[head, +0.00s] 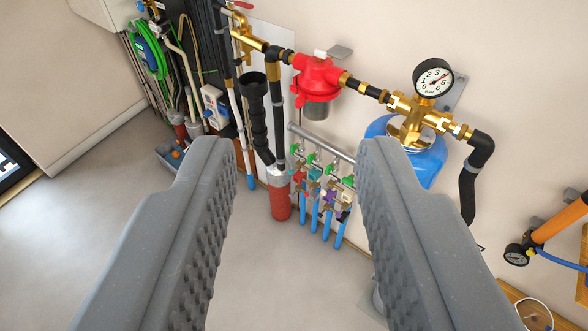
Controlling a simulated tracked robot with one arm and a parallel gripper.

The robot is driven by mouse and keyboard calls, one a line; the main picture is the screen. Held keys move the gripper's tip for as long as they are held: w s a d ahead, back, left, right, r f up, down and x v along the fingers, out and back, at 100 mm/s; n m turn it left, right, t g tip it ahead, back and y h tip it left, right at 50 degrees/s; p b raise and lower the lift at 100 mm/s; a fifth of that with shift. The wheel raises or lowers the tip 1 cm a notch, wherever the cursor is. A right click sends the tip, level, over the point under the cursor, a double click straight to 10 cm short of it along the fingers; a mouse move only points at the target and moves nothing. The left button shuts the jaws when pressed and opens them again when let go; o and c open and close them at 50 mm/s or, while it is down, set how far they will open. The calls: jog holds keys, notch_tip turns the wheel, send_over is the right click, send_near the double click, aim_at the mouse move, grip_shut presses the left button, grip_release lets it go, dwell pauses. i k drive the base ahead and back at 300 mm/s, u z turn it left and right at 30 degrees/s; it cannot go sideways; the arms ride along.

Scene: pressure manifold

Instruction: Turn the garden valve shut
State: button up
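A small manifold (320,141) hangs on the wall beyond my gripper, with a row of small valves with green handles. Green handles show at the left end (296,150), in the middle (314,158) and at the right end (348,181). Coloured tags hang below them, among them a teal tag (314,173) and a purple tag (343,214). The tags are too small to read, so I cannot tell which valve is the garden one. My gripper (297,150) is open and empty, its two grey fingers wide apart in the foreground, apart from the valves. The right finger may hide part of the manifold.
A brass pipe line with a red filter housing (316,78) and a round pressure gauge (433,79) runs above the manifold. A blue tank (427,160) is at right. A red-and-grey drain pipe (279,197) stands left of the valves. Grey floor (110,205) is clear at left.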

aim_at(311, 157)
jog(key=z, duration=0.2)
jog(key=i, duration=0.85)
jog(key=u, duration=0.1)
